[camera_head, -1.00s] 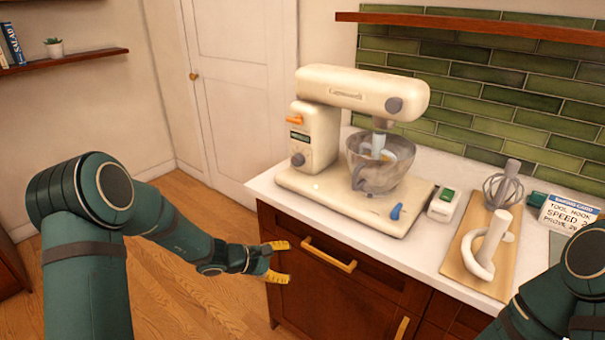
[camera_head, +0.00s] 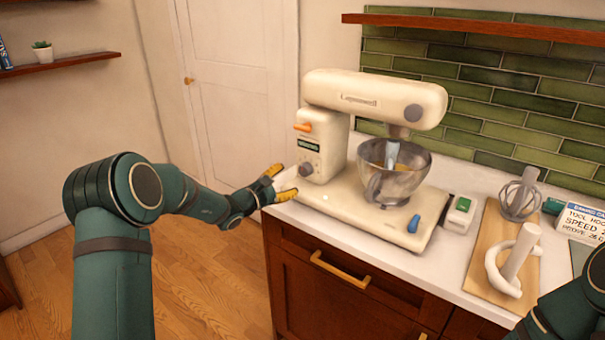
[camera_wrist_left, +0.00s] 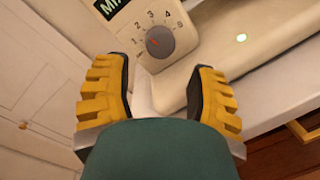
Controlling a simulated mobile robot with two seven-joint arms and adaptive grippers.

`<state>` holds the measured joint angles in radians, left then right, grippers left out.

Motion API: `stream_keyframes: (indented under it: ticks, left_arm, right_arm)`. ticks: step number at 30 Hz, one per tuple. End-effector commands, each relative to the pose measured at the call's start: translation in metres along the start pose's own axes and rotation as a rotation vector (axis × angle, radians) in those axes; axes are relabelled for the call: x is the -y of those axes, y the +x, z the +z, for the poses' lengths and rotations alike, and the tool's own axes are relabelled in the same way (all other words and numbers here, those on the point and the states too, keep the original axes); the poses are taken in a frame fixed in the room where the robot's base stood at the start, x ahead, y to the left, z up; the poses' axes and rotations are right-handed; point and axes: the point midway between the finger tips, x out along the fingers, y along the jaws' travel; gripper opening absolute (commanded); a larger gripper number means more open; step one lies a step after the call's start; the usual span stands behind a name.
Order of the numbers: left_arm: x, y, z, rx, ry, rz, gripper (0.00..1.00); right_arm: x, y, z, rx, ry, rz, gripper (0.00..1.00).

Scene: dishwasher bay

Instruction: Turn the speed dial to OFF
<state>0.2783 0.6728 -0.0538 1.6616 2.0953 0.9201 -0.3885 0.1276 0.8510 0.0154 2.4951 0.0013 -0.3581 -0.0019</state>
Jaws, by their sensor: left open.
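The cream stand mixer (camera_head: 345,92) stands on the counter. Its grey speed dial (camera_head: 306,169) is low on the front-left of the column. In the left wrist view the round dial (camera_wrist_left: 160,42) shows numbers 1 to 5 around it and a small red mark on its left part, on the side of the 1; the exact setting is hard to read. My left gripper (camera_head: 286,184) is open and empty, just left of the dial. In the left wrist view its yellow-padded fingers (camera_wrist_left: 157,70) are apart, with the dial ahead of them. My right gripper is out of view.
An orange lever (camera_head: 302,127) is above the dial. A blue knob (camera_head: 413,223) is on the base. A wooden board (camera_head: 482,275) with attachments lies right. The counter edge and drawer handle (camera_head: 340,269) are below the left gripper.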

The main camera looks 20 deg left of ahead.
Motion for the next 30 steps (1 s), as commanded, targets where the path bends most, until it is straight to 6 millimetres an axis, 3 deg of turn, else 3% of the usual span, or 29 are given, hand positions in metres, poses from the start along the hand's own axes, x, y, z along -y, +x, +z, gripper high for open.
stream_keyframes:
  ticks: [6,12,25,30]
  left_arm:
    - [0.001,0.042,0.0,0.002,0.002,-0.001,0.57]
    - [0.001,0.065,0.0,0.0,0.001,-0.002,0.57]
    - [0.0,0.073,0.0,0.0,0.0,-0.001,0.59]
    - [0.0,0.073,0.0,0.0,0.0,-0.001,0.02]
  right_arm:
    - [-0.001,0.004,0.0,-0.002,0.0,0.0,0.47]
    - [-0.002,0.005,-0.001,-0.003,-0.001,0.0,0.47]
    - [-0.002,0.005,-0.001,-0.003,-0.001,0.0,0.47]
    - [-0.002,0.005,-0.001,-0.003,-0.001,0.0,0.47]
